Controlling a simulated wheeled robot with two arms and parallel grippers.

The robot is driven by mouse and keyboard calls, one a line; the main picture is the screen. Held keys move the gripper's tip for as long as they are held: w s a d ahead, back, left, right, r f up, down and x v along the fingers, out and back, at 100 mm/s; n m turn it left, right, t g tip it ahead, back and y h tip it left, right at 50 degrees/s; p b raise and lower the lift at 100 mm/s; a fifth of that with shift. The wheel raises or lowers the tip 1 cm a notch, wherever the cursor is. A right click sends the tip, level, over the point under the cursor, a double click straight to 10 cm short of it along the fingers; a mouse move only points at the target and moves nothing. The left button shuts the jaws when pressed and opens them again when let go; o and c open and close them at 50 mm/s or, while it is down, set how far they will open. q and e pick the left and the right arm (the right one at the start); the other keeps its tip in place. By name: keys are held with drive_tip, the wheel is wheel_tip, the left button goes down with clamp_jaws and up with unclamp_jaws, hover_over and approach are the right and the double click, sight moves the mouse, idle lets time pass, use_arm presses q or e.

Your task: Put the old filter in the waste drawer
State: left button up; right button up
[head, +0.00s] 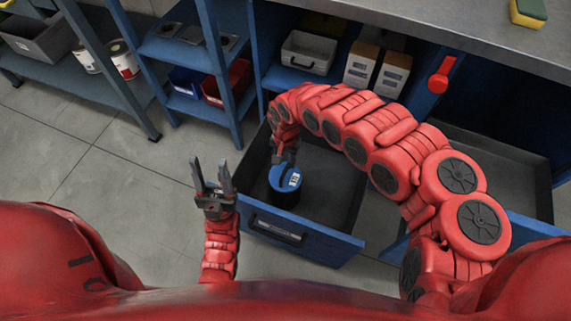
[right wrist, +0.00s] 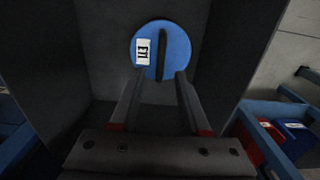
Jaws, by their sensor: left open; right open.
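The old filter, a dark cylinder with a blue top and a white label (head: 284,179), stands upright inside the open drawer (head: 345,246). Its blue top with a dark ridge across it also shows in the right wrist view (right wrist: 176,50). My right gripper (head: 284,152) reaches down into the drawer at the filter. Whether the tips touch the filter I cannot tell. My left gripper (head: 213,176) is open and empty, pointing up, left of the drawer over the floor.
A second drawer (head: 490,160) stands open at the right, partly behind my right arm. Shelves behind hold a grey bin (head: 308,50), cartons (head: 361,65), and blue and red bins (head: 228,84). A sponge (head: 528,12) lies on the bench top. The floor at left is clear.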

wheel_tip(320, 180, up, 4)
drive_tip(key=shift+r+p, duration=0.1)
drive_tip(key=shift+p, duration=0.3)
drive_tip(key=shift+r, duration=0.1)
